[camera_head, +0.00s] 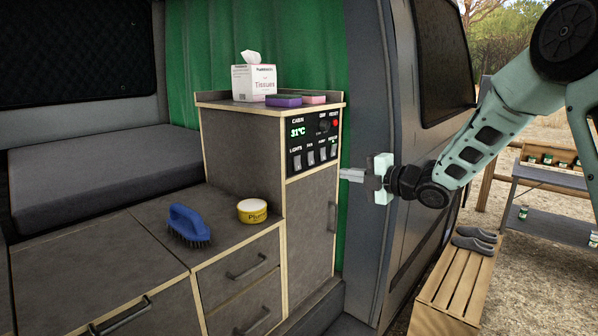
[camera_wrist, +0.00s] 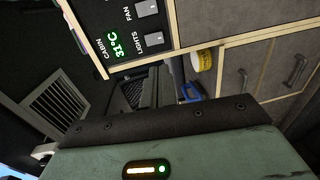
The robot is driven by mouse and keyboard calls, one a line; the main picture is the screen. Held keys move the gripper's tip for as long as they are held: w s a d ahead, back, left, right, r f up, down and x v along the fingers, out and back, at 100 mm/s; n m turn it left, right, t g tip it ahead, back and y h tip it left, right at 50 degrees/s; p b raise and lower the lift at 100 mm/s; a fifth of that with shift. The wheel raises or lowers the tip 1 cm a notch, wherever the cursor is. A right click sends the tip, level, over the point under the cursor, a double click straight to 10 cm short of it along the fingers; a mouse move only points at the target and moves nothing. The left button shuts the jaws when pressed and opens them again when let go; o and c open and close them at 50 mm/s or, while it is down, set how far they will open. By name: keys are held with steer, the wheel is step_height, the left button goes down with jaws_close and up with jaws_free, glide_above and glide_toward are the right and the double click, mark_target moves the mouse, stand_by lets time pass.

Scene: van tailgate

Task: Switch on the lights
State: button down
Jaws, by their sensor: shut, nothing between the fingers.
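The black control panel (camera_head: 314,141) is set in the upper front of the cabinet. It has a green 31°C cabin display and a row of pale switches. The lights switch (camera_head: 297,162) is at the left end of the row; it also shows in the wrist view (camera_wrist: 154,39), beside its LIGHTS label. Whether it is on or off I cannot tell. My gripper (camera_head: 343,174) is shut and empty, just right of the cabinet's front, beyond the panel's right end and slightly lower. It appears apart from the panel.
A tissue box (camera_head: 254,82), a purple block (camera_head: 284,101) and a pink block (camera_head: 314,99) lie on the cabinet top. A blue brush (camera_head: 188,223) and a yellow tin (camera_head: 252,211) are on the lower counter. The van's door pillar (camera_head: 372,110) stands close behind my gripper.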

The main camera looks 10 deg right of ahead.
mark_target(299, 168)
steer(key=p+x, duration=0.5)
steer(key=x, duration=0.8)
steer(key=shift+r+p, duration=0.15)
steer(key=shift+p, duration=0.2)
steer(key=shift+w+a+f, duration=0.2)
steer(key=shift+w+a, duration=0.1)
steer(key=shift+w, duration=0.15)
steer(key=shift+w+a+f+b, duration=0.15)
steer(key=shift+f+b, duration=0.3)
steer(key=shift+b, duration=0.7)
steer(key=shift+r+t+b, duration=0.15)
steer(key=shift+t+b, duration=0.15)
steer(key=shift+b, duration=0.1)
steer(key=shift+r+p, duration=0.2)
steer(key=shift+p, duration=0.15)
